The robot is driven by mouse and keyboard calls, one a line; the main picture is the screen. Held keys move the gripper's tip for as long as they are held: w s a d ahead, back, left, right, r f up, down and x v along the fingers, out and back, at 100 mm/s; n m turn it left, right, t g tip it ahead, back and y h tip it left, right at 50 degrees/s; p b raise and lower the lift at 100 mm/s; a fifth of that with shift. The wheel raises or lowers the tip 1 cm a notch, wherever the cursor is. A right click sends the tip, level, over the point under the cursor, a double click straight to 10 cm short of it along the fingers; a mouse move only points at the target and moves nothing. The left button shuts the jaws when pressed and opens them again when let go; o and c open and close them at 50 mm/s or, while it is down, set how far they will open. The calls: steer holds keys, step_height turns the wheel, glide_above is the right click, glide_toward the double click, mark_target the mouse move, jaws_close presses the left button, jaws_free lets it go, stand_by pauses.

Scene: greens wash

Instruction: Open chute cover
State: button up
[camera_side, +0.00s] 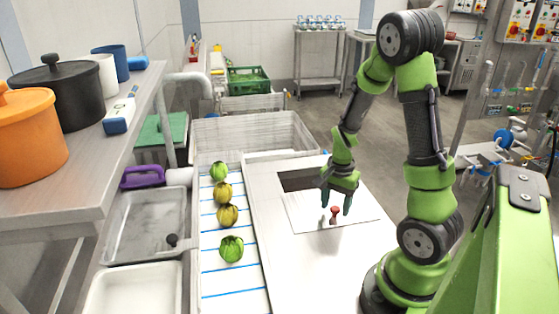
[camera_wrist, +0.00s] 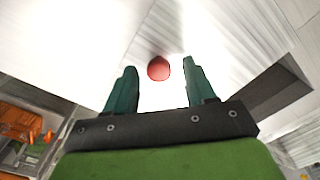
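The chute cover (camera_side: 358,212) is a white flat plate on the work surface with a small red knob (camera_side: 335,213) standing on it. A dark rectangular opening (camera_side: 300,181) shows beyond the plate's far left edge, and its dark area also appears at the right of the wrist view (camera_wrist: 277,92). My gripper (camera_side: 336,207) is open above the plate, its fingers pointing down close to the knob. In the wrist view the red knob (camera_wrist: 158,68) lies ahead between the two dark green fingers (camera_wrist: 160,92), with clear gaps on both sides. I cannot tell the exact height of the fingertips over the knob.
Several green and yellowish round vegetables (camera_side: 227,216) sit on a white lane with blue lines left of the plate. Grey and white trays (camera_side: 145,225) lie farther left. A shelf with an orange pot (camera_side: 32,140) and a black pot (camera_side: 62,92) stands at the left edge.

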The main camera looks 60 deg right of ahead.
step_height(320, 180, up, 17)
stand_by(0.6)
steer(key=a+r+n+t+y, duration=0.1)
steer(key=a+r+n+t, duration=0.1)
steer(key=a+n, duration=0.5)
steer(key=a+r+n+t+y, duration=0.1)
steer(key=a+r+n+t, duration=0.2)
steer(key=a, duration=1)
steer(key=n+t, duration=0.2)
steer(key=n, duration=0.2)
steer(key=shift+w+a+r, duration=0.2)
steer(key=shift+w+a, duration=0.1)
steer(key=shift+a, duration=0.05)
